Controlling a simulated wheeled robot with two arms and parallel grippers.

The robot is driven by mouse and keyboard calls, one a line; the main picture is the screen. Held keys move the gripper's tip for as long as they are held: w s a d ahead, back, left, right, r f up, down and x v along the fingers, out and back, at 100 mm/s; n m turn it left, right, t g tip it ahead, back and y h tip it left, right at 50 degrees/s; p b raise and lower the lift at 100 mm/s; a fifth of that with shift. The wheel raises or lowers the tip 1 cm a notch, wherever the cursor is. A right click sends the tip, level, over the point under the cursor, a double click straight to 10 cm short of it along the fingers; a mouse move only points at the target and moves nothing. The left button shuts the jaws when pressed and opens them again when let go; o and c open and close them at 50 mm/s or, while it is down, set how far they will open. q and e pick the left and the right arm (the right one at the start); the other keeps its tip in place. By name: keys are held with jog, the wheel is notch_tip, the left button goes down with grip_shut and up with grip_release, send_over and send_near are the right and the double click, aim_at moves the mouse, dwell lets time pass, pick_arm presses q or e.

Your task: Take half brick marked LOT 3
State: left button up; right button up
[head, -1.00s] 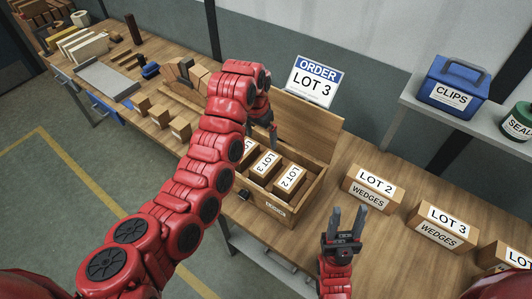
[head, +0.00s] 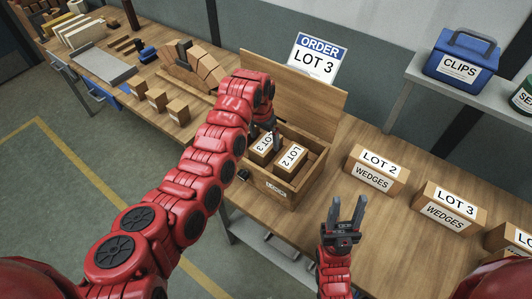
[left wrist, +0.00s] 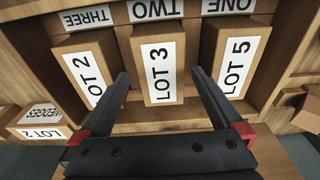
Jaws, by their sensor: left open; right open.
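The half brick marked LOT 3 (left wrist: 160,85) stands in the middle compartment, labelled TWO, of an open wooden box (head: 276,190). In the left wrist view it lies between the LOT 2 half brick (left wrist: 86,72) and the LOT 5 half brick (left wrist: 233,62). In the head view the LOT 3 brick (head: 263,148) is partly hidden by my left gripper (head: 275,138). My left gripper is open, pointing at the box; in the left wrist view its fingers (left wrist: 160,76) appear on either side of the LOT 3 brick, with small gaps.
The box's raised lid (head: 300,95) stands behind it, with an ORDER LOT 3 sign (head: 317,58) at its back. Wedge boxes LOT 2 (head: 376,168) and LOT 3 (head: 449,208) stand to the right. A blue CLIPS case (head: 458,66) is on a shelf.

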aim_at(266, 142)
pick_arm(q)
jog(key=f, duration=0.1)
jog(key=f+b, duration=0.1)
jog(key=w+f, duration=0.1)
jog(key=f, duration=0.1)
jog(key=shift+d+b, duration=0.25)
jog(key=shift+b, duration=0.15)
jog(key=shift+f, duration=0.4)
jog(key=shift+c, duration=0.2)
jog(key=shift+r, duration=0.1)
grip_shut()
